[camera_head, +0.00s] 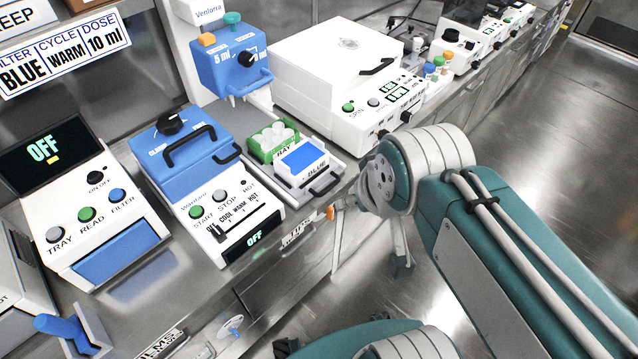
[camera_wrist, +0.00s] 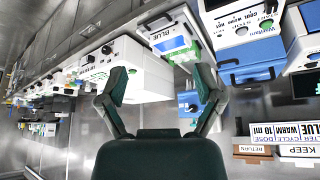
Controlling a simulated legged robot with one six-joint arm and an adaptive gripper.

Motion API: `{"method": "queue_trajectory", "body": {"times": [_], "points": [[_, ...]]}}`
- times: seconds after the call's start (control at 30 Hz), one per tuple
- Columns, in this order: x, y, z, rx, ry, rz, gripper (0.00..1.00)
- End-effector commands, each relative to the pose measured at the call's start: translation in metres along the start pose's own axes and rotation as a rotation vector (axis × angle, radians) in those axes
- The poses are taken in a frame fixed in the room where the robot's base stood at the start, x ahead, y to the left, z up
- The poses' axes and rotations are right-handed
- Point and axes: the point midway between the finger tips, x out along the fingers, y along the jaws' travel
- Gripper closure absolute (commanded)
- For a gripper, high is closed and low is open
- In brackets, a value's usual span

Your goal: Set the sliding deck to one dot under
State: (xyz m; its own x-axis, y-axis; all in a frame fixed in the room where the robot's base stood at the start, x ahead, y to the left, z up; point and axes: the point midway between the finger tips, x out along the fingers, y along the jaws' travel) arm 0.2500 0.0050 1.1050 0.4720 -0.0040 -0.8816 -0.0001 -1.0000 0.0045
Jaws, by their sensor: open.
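A low white deck unit (camera_head: 316,183) sits on the bench below the blue dispenser (camera_head: 232,66), with a green rack of white cups (camera_head: 272,141), a blue panel and a dark front handle (camera_head: 326,182). I take it as the sliding deck; dots on it are too small to make out. It also shows upside down at the top of the wrist view (camera_wrist: 168,42). My gripper (camera_wrist: 162,82) is open and empty, its fingers spread in the wrist view, apart from the deck. In the head view my wrist stands just right of the deck; fingertips there are unclear.
A white and blue heater box (camera_head: 250,205) reading OFF stands left of the deck, and a reader (camera_head: 85,235) reading OFF beyond it. A large white spinner (camera_head: 325,70) stands to the right. A sign (camera_head: 62,58) reads BLUE, WARM, 10 ml. The floor right of the bench is clear.

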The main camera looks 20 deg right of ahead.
Motion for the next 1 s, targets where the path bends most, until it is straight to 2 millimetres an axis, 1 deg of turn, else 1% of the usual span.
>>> {"method": "queue_trajectory", "body": {"times": [0.1, 0.17, 0.2, 0.27, 0.3, 0.37, 0.67, 0.8, 0.87, 1.0], "points": [[0.0, 0.0, 0.0, 0.0, 0.0, 0.0, 0.16], [0.0, 0.0, 0.0, 0.005, -0.001, 0.0, 0.42], [0.001, 0.001, -0.001, 0.022, -0.004, -0.003, 0.6], [0.005, 0.001, -0.004, 0.079, -0.014, -0.005, 0.87], [0.01, 0.001, -0.007, 0.14, -0.024, -0.007, 1.0], [0.019, 0.002, -0.013, 0.266, -0.043, -0.009, 1.0], [0.078, 0.011, -0.04, 1.05, -0.153, 0.017, 1.0], [0.109, 0.019, -0.049, 1.422, -0.199, 0.057, 1.0], [0.123, 0.024, -0.051, 1.582, -0.217, 0.081, 1.0], [0.157, 0.034, -0.054, 1.957, -0.25, 0.151, 1.0]]}}
